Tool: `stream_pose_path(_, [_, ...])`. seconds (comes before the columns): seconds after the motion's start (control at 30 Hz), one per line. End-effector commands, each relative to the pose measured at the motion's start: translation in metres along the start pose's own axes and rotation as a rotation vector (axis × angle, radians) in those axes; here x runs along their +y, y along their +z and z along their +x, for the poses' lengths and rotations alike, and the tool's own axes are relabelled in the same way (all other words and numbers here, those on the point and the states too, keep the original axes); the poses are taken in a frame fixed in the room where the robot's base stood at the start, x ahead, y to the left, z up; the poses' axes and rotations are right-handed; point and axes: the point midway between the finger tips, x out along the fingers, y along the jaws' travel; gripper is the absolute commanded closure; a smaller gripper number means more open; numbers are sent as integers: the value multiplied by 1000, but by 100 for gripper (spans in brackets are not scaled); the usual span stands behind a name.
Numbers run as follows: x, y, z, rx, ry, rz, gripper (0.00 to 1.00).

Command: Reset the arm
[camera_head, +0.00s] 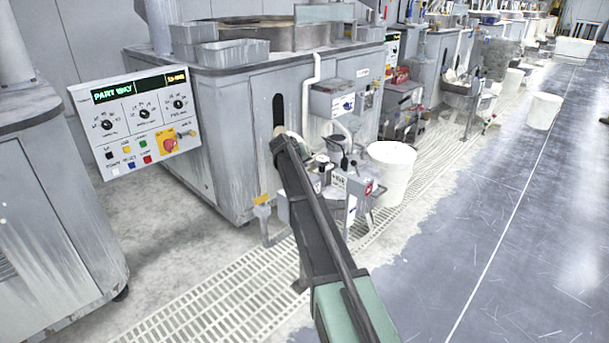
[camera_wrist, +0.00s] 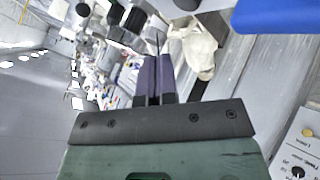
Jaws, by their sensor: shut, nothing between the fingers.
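My gripper (camera_wrist: 159,60) shows in the wrist view, with two dark purplish fingers side by side beyond a black plate and a green body. The fingers are closed together, with nothing between them. In the head view my green and dark arm reaches from the bottom middle up toward the front of a grey polishing machine (camera_head: 240,110). The fingers cannot be clearly made out there, and I cannot tell whether the arm touches anything.
A control panel (camera_head: 140,121) with dials and a red knob stands at left. A white bucket (camera_head: 390,172) stands just right of my arm. A floor grating (camera_head: 225,300) runs along the machines. The dark floor (camera_head: 480,240) at right is mostly clear, with another white bucket (camera_head: 543,111) farther back.

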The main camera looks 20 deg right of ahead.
Motion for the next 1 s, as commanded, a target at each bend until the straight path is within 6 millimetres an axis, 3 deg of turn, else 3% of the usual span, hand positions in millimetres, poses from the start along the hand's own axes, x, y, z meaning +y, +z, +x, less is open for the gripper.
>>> stream_pose_path(0.4, [2, -1, -1, -1, 2, -4, 100])
stream_pose_path(0.47, [0, 8, -2, -41, -9, -14, 100])
stream_pose_path(0.57, [-4, 56, -24, -133, -70, -11, 100])
stream_pose_path(0.63, [-13, 108, -53, -210, -138, -15, 100])
stream_pose_path(0.8, [-46, 244, -150, -380, -345, -58, 100])
stream_pose_path(1.0, [-70, 370, -248, -498, -542, -129, 100])
